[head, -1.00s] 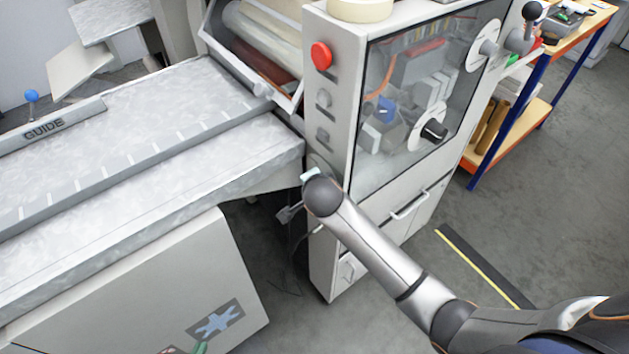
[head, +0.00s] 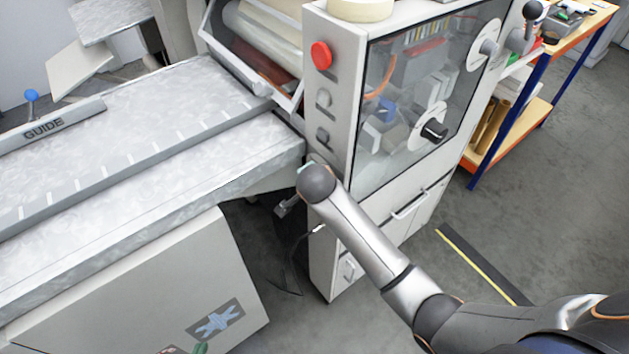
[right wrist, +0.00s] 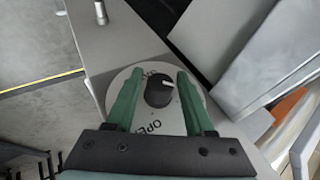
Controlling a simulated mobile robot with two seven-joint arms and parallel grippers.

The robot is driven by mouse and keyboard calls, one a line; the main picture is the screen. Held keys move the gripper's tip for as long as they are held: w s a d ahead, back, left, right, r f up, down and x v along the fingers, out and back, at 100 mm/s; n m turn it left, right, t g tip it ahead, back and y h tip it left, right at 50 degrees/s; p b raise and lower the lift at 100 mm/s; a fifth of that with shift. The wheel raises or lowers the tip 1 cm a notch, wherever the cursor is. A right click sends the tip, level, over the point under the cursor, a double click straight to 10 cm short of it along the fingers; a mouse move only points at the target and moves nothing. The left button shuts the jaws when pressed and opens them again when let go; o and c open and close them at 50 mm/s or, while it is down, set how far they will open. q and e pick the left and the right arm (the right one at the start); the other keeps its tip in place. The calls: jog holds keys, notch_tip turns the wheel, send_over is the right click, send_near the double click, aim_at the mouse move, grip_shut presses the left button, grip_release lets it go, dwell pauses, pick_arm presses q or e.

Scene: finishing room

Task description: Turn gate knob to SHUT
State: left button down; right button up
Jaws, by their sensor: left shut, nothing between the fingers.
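The gate knob (right wrist: 158,92) is black with a white pointer line and sits on a round pale plate (right wrist: 120,82) in the right wrist view. OPEN is printed on the plate's lower side in that view, and other lettering at the top is partly covered. The pointer is toward the right. My right gripper (right wrist: 160,76) is open, with one green finger on each side of the knob; contact is unclear. In the head view my right wrist hides this knob. Of my left gripper (head: 200,348), only a small green part shows at the bottom edge.
The grey machine cabinet (head: 330,250) has a red button (head: 321,54) and another black knob (head: 434,130) on its front. The feed table (head: 120,190) with the GUIDE bar (head: 45,132) lies left. The floor at right is clear.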

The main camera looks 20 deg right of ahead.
jog(key=shift+o, duration=0.8)
jog(key=shift+s+r, duration=0.1)
jog(key=v, duration=0.7)
jog(key=shift+s, duration=0.15)
